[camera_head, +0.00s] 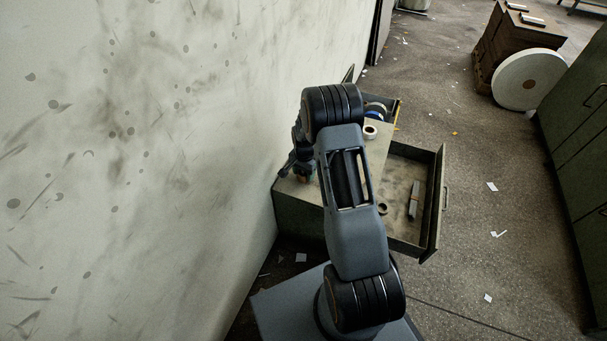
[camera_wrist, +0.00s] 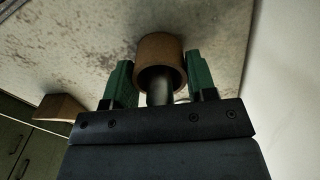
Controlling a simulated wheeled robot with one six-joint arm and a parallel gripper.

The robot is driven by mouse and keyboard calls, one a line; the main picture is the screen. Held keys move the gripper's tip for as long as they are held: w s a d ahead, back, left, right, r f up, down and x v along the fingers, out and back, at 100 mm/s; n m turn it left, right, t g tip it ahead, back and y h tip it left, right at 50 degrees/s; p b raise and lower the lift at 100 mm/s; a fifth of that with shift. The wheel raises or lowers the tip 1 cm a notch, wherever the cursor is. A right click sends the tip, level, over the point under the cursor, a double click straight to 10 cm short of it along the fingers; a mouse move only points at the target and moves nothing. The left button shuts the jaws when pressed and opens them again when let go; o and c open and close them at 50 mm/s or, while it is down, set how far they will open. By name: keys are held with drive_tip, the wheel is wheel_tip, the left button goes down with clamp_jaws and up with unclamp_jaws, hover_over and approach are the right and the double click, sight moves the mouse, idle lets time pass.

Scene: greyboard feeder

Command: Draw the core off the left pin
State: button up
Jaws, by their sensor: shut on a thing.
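The core, a short brown tube (camera_wrist: 160,55), sits between the green fingers of my gripper (camera_wrist: 160,78) in the wrist view. My gripper is shut on it. A dark grey round pin (camera_wrist: 159,93) shows at the core's open end, on the side towards my gripper's palm. I cannot tell how far it runs inside the core. In the head view my gripper (camera_head: 302,176) is low against the bench top by the pale wall, mostly hidden behind my arm. The core is not clear there.
An open drawer (camera_head: 437,205) juts out right of the bench, holding a small ring and a grey piece. A white roll (camera_head: 370,131) lies on the bench top. The pale wall (camera_head: 150,130) is close on the left. Floor to the right is mostly clear, with paper scraps.

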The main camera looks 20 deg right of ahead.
wheel_tip(320, 180, up, 10)
drive_tip(key=p, duration=0.3)
drive_tip(key=shift+f, duration=0.2)
drive_tip(key=shift+r+p, duration=1.25)
drive_tip(key=shift+r, duration=0.3)
